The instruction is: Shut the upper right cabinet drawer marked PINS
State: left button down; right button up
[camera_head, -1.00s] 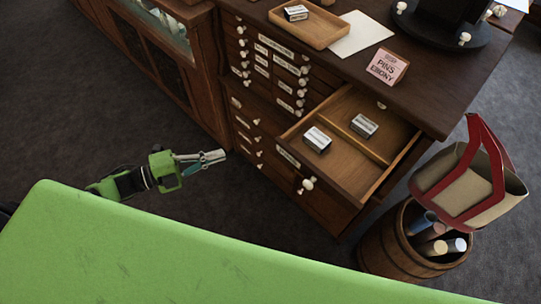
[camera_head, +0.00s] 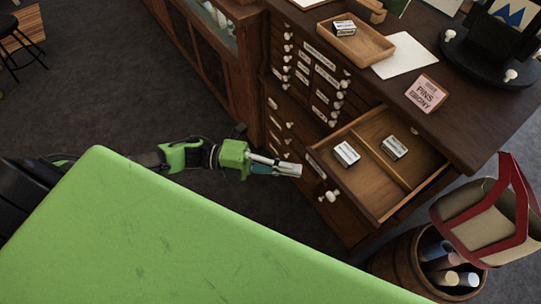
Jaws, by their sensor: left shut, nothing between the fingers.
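One drawer (camera_head: 372,203) of the dark wooden cabinet (camera_head: 455,122) stands pulled out at the right end. It has a white knob (camera_head: 329,196) and a label on its front, too small to read. Inside, a divider splits it, with a small white-and-black box (camera_head: 346,154) in the left part and another box (camera_head: 394,147) in the right part. My left gripper (camera_head: 298,170) is shut and empty, just left of the drawer front; whether it touches is unclear. My right gripper is not in view.
A sign reading PINS EBONY (camera_head: 427,94), a wooden tray (camera_head: 378,49) and white paper (camera_head: 406,56) lie on the cabinet top. A barrel (camera_head: 396,262) with rolls and a red-edged bag (camera_head: 485,215) stand right of the drawer. Dark floor lies open at left.

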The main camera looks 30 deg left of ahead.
pick_arm(q)
jog(key=shift+w+d+p, duration=0.2)
jog(key=shift+w+d, duration=0.1)
jog(key=shift+w, duration=0.3)
jog(key=shift+w+d+p, duration=0.15)
jog(key=shift+w+d, duration=0.15)
jog(key=shift+w, duration=0.25)
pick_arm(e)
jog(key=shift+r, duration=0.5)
